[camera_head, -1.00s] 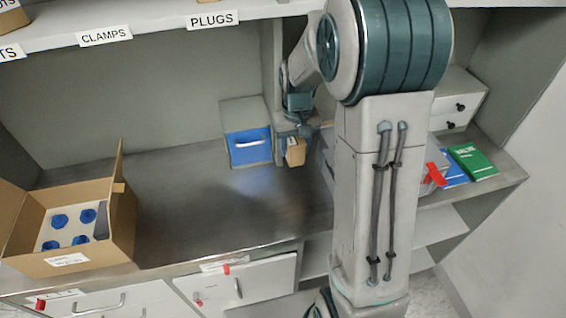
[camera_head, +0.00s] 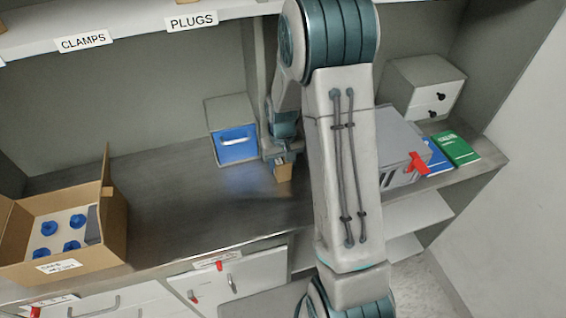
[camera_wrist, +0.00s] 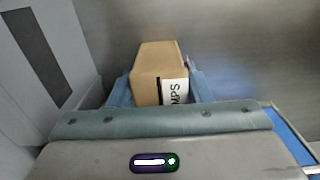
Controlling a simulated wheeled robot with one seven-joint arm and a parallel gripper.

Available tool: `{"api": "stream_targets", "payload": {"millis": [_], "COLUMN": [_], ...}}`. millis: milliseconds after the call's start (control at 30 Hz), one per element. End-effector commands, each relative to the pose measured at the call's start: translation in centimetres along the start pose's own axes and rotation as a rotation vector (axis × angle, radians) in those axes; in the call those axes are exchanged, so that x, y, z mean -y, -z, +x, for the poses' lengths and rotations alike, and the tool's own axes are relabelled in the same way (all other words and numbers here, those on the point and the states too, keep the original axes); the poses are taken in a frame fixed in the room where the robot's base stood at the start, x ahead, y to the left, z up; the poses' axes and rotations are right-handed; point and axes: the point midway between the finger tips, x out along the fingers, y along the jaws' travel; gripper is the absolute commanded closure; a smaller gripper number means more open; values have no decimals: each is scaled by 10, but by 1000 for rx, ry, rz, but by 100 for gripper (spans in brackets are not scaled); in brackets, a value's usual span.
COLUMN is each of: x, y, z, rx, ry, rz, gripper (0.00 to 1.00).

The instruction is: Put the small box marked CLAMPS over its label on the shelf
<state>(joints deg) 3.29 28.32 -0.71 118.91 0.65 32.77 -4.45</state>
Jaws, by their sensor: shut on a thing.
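The small brown box (camera_wrist: 155,62) is between the fingers of my gripper (camera_wrist: 158,88) in the wrist view. A white label on its side shows the letters "MPS"; the rest is hidden. In the head view the box (camera_head: 283,173) hangs from my gripper (camera_head: 280,158) over the worktop, just right of a blue-fronted grey bin. My gripper is shut on it. The CLAMPS label (camera_head: 83,42) is on the front edge of the upper shelf (camera_head: 130,27) at the upper left, left of the PLUGS label (camera_head: 191,22).
An open carton (camera_head: 95,250) with blue-capped items stands at the left of the worktop (camera_head: 165,200). The blue-fronted bin (camera_head: 236,147) stands at the back. A grey case (camera_head: 395,150), green book (camera_head: 455,149) and small drawer unit (camera_head: 425,88) are at right. The worktop's middle is clear.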

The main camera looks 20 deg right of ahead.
Motion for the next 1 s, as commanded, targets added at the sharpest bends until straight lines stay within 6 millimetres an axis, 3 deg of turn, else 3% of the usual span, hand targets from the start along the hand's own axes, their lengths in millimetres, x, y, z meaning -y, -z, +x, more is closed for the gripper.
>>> {"api": "stream_targets", "payload": {"millis": [67, 100, 167, 600, 767, 1000], "x": [0, 0, 0, 0, 0, 0], "y": [0, 0, 0, 1, 1, 1], "z": [4, 3, 2, -6, -32, -84], "rx": [-1, 0, 0, -3, -6, -6], "ry": [0, 0, 0, 0, -1, -1], "rz": [0, 0, 0, 0, 0, 0], "gripper": [83, 49, 33, 33, 33, 33]}}
